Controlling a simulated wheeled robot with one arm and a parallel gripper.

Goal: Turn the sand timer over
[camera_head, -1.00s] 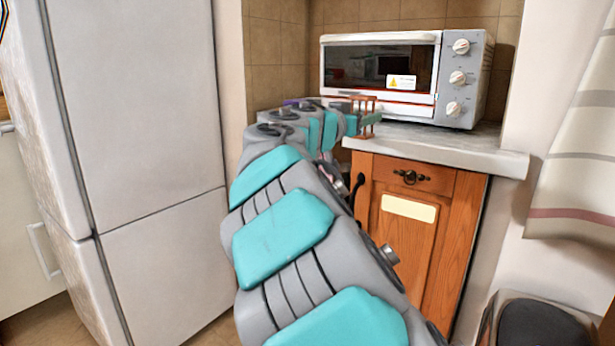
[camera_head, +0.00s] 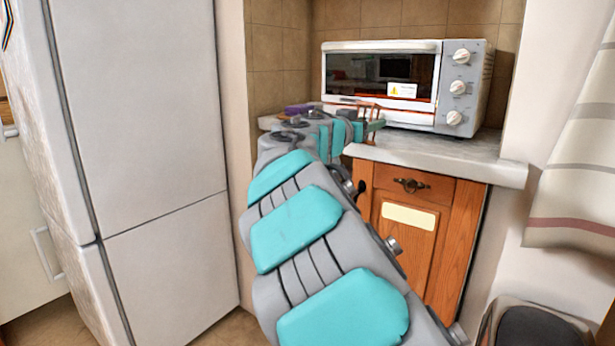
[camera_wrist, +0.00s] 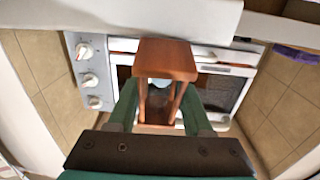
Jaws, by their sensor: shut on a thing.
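The sand timer (camera_head: 369,113), a small reddish-brown wooden frame with end plates and posts, is in front of the toaster oven at the counter's front edge. It stands about upright, slightly tilted. In the wrist view the timer (camera_wrist: 167,60) has one end plate toward the camera, and its glass is mostly hidden. My gripper (camera_wrist: 158,105) is shut on it, with a green finger on each side of the posts. In the head view my gripper (camera_head: 368,126) reaches it from the left. I cannot tell whether the timer touches the counter.
The white toaster oven (camera_head: 465,65) stands on the grey-white counter (camera_head: 440,152) close behind the timer. A purple thing (camera_head: 298,108) lies at the counter's left, partly behind my arm. The counter's front right is clear. A fridge (camera_head: 150,130) stands left, a curtain (camera_head: 575,170) right.

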